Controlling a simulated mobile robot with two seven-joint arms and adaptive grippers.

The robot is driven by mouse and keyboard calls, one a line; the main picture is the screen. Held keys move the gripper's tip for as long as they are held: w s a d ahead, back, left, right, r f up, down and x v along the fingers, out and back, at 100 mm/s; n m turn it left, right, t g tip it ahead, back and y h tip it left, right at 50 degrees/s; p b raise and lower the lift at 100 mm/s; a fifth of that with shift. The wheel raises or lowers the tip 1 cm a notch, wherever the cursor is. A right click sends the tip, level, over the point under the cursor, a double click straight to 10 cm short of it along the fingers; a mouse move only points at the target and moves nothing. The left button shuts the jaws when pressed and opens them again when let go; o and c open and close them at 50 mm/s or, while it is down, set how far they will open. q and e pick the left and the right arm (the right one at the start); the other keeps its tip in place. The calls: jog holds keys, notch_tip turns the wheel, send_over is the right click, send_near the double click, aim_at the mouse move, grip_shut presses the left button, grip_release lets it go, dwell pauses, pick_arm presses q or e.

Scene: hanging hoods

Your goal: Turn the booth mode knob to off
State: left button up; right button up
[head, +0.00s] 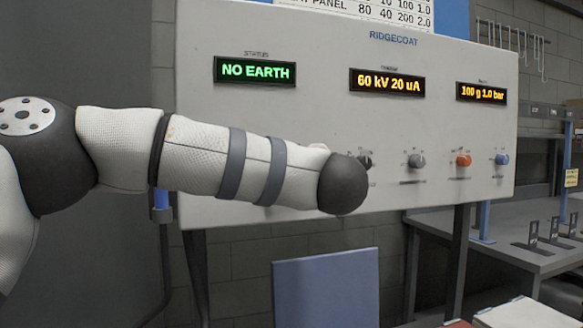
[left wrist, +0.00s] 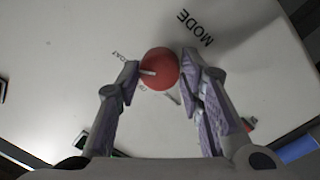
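The red mode knob (left wrist: 160,69) shows in the left wrist view, with a pale pointer mark toward its left side. The word MODE is printed beside it on the light panel, and smaller position labels at its left are hard to read. My left gripper (left wrist: 159,70) is open, with one finger on each side of the knob; the left fingertip looks slightly apart, and I cannot tell whether the right one touches. In the head view my left arm reaches across the panel (head: 290,120) and hides the gripper and the mode knob. My right gripper is in neither view.
A lit display (head: 255,71) above the arm reads NO EARTH. A grey bench (head: 500,235) stands at right.

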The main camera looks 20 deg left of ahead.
pick_arm(q)
jog(key=c, duration=0.4)
jog(key=shift+c, duration=0.2)
jog(key=n, duration=1.1)
jog(key=shift+d+f+n+y, duration=0.1)
jog(key=shift+n+y, duration=0.3)
jog(key=shift+n, duration=0.3)
jog(key=o, duration=1.2)
jog(key=shift+c, duration=0.2)
